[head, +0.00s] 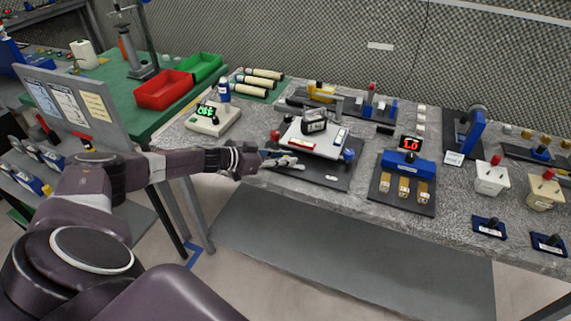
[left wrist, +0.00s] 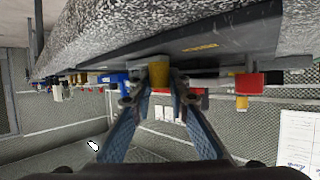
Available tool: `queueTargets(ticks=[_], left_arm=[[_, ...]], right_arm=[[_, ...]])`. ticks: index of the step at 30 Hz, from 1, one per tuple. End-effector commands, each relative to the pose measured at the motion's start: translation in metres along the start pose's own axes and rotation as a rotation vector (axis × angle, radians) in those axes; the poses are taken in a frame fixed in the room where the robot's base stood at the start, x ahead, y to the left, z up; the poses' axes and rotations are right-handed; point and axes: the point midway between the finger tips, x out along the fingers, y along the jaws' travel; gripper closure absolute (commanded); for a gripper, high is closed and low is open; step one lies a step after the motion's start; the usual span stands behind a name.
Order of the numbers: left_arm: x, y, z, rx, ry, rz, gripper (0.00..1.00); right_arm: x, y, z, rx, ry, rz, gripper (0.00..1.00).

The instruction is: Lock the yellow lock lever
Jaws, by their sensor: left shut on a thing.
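The yellow lock lever (left wrist: 159,75) shows in the left wrist view as a short yellow piece between the fingertips, under the dark plate's edge. My left gripper (left wrist: 155,98) has its two blue fingers closed on it from both sides. In the head view my left gripper (head: 288,161) is at the front left of a fixture with a white top plate (head: 325,138) on a dark baseplate (head: 327,178). The lever is hidden or too small to tell there. My right gripper is not in view.
A black boxy device (head: 314,121) sits on the white plate. A blue fixture (head: 407,163) with a red display stands to the right, and a white box with a green display (head: 212,120) to the left. The grey bench front strip is mostly clear.

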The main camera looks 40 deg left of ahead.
Motion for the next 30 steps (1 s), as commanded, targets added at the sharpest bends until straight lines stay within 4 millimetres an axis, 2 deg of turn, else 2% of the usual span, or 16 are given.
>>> queueTargets(ticks=[7, 24, 25, 30], left_arm=[[0.0026, -0.0044, 0.0006, 0.026, -0.001, 0.056, 1.0], [0.0031, -0.0039, -0.0002, 0.035, -0.002, 0.079, 1.0], [0.0031, -0.0039, -0.0003, 0.035, -0.002, 0.079, 0.83], [0.0032, -0.0035, -0.0005, 0.034, -0.002, 0.079, 0.66]], right_arm=[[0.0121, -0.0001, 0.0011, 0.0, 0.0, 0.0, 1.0], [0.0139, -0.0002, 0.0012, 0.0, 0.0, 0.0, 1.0], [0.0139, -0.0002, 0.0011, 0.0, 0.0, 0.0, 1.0], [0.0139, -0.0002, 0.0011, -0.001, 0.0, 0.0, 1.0]])
